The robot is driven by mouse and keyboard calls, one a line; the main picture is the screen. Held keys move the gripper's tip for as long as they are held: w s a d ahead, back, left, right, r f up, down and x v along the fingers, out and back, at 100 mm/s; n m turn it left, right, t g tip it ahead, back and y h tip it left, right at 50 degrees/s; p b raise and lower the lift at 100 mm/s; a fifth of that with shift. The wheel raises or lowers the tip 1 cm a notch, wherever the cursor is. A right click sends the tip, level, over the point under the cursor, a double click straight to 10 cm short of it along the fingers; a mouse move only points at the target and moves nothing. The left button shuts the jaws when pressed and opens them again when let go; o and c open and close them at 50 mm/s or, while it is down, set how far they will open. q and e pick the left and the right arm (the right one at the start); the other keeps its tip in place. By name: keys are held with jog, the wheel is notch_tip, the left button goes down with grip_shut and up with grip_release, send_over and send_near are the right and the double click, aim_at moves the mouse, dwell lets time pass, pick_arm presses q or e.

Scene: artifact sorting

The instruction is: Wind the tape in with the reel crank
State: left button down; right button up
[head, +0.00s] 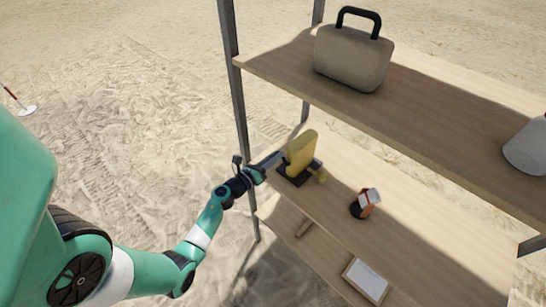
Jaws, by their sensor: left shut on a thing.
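The yellow tape reel (301,151) stands upright on a dark base on the middle shelf, near its left end. A small yellow piece (322,177) sticks out at its lower right; I cannot tell if it is the crank or the tape end. My left gripper (279,160) reaches in from the left and is shut on the reel at its left side. The exact part between the fingers is too small to make out. My right gripper is not in view.
A beige case (353,56) with a black handle and a grey container (526,147) stand on the upper shelf (431,116). An orange, white and black object (364,203) stands right of the reel. A framed white panel (367,280) and a small brown piece (303,228) lie lower down. Metal posts (236,90) edge the rack.

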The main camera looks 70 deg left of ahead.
pick_arm(q)
jog(key=m, duration=0.2)
jog(key=w+d+m, duration=0.1)
jog(key=m, duration=0.1)
jog(key=d+r+m, duration=0.1)
jog(key=m, duration=0.1)
jog(key=shift+w+d+m, duration=0.15)
jog(key=shift+d+m, duration=0.1)
jog(key=shift+m, duration=0.05)
jog(key=m, duration=0.1)
jog(key=d+m, duration=0.1)
jog(key=m+b, duration=0.1)
jog(key=shift+w+d+f+m, duration=0.15)
jog(key=shift+w+d+m, duration=0.15)
jog(key=shift+w, duration=0.1)
jog(key=d+f+m+b, duration=0.1)
jog(key=m, duration=0.3)
jog(key=w+d+f+m+b, duration=0.1)
jog(key=m+b, duration=0.1)
jog(key=m, duration=0.3)
jog(key=w+d+f+m+b, duration=0.1)
jog(key=f+m+b, duration=0.1)
jog(key=m, duration=0.2)
jog(key=shift+d, duration=0.25)
jog(key=shift+f+m+b, duration=0.25)
jog(key=shift+m+b, duration=0.2)
jog(key=shift+m, duration=0.35)
jog(key=shift+f+m+b, duration=0.25)
jog(key=shift+m+b, duration=0.2)
jog(key=shift+m, duration=0.35)
